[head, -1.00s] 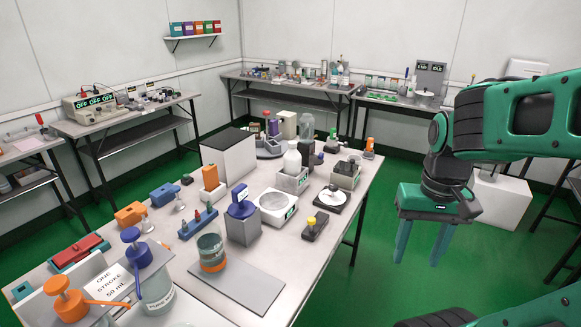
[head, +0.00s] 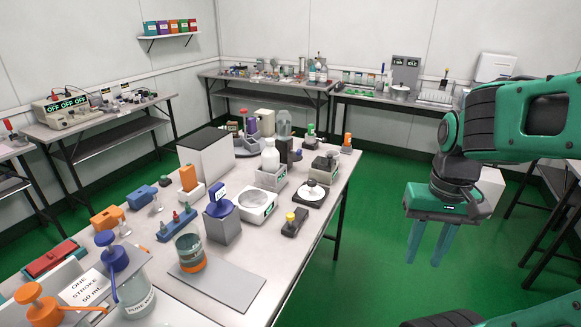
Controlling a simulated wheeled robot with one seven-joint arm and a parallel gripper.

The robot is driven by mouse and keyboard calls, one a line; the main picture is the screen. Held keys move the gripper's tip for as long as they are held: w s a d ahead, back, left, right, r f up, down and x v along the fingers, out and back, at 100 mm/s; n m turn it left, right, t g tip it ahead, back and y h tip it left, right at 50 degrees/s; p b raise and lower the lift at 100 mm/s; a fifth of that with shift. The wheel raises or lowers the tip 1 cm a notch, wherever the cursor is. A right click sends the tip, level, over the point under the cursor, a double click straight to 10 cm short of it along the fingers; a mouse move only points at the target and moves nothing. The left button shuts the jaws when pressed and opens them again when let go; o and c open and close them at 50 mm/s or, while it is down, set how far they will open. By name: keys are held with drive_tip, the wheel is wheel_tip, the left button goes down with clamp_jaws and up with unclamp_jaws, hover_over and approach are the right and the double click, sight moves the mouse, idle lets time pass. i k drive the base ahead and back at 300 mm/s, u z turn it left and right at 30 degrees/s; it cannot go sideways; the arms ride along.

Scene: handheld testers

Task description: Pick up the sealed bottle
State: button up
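A white bottle with a white cap (head: 270,157) stands upright in a pale open box on the bench. A clear, translucent bottle (head: 285,123) stands behind it, partly hidden. I cannot tell from this view which of them is sealed. A clear jar with a blue pump top (head: 137,296) stands at the front left. My gripper (head: 427,262) hangs fingers down over the floor, right of the bench and well apart from every bottle. Its fingers are spread with a gap between them, and nothing is held.
The bench (head: 318,215) also bears a beaker (head: 189,253) with an orange base on a grey mat (head: 235,288), a white scale (head: 256,207), a large white box (head: 206,164) and several small testers. Green floor (head: 375,270) lies free between bench and gripper. More tables line the walls.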

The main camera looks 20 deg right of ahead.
sight(270, 156)
drive_tip(key=z, duration=0.6)
drive_tip(key=k, duration=0.8)
drive_tip(key=z, duration=0.9)
drive_tip(key=k, duration=0.35)
drive_tip(key=z, duration=0.1)
drive_tip(key=i, duration=1)
drive_tip(key=u, duration=0.95)
drive_tip(key=i, duration=0.95)
drive_tip(key=u, duration=0.4)
